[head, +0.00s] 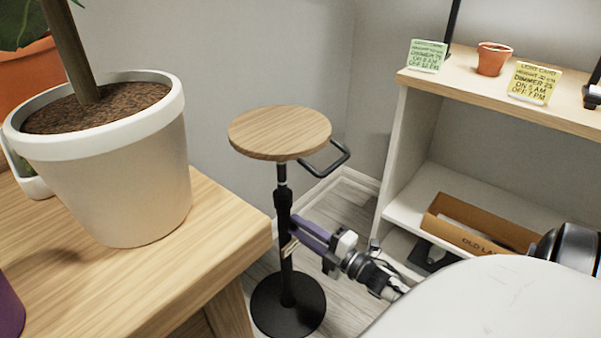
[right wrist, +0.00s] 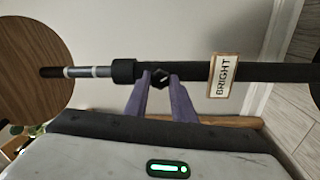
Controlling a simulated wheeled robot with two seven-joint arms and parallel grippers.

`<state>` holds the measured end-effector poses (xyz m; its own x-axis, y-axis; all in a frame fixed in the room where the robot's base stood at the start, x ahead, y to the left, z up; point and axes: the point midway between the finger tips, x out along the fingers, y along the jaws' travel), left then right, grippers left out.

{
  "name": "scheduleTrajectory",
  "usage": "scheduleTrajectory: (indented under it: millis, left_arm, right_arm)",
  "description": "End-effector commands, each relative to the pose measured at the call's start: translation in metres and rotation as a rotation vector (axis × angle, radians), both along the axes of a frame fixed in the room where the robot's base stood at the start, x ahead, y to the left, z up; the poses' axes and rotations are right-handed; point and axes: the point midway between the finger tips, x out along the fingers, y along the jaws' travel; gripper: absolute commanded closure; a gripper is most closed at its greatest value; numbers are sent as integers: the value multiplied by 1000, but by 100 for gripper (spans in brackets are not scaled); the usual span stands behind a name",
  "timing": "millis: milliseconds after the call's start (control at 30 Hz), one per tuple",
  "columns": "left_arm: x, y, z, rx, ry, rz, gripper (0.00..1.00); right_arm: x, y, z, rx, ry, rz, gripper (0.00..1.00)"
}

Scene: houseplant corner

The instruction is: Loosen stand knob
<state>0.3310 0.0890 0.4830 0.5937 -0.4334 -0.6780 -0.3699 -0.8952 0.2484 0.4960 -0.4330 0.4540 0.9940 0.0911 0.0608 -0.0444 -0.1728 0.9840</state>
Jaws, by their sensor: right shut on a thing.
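The stand has a round wooden top (head: 280,133) with a black loop handle, a black post (head: 283,205) and a round black base (head: 288,305) on the floor. In the right wrist view its post (right wrist: 205,72) runs sideways across the picture. A small black knob (right wrist: 159,79) sticks out at the post's collar. My right gripper (head: 291,232) reaches the post from the right. In the wrist view its purple fingers (right wrist: 159,85) are shut on the knob, one on each side. The knob is hidden in the head view. My left gripper is not in view.
A wooden table (head: 225,225) with a large potted plant (head: 130,190) stands at the left. A shelf (head: 400,150) at the right holds cards, a small terracotta pot (head: 493,60) and a cardboard box (head: 460,235). A "BRIGHT" tag (right wrist: 223,77) is on the post beside the knob.

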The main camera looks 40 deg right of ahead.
Motion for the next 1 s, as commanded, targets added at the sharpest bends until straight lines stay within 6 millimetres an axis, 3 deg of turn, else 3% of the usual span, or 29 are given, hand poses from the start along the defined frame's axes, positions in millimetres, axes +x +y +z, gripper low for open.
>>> scheduleTrajectory:
  millis: [600,1000]
  left_arm:
    - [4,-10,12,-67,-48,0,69]
    - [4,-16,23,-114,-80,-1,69]
  right_arm:
    - [-1,-1,-3,-579,-49,0,99]
    - [-1,-2,-3,-861,-74,0,99]
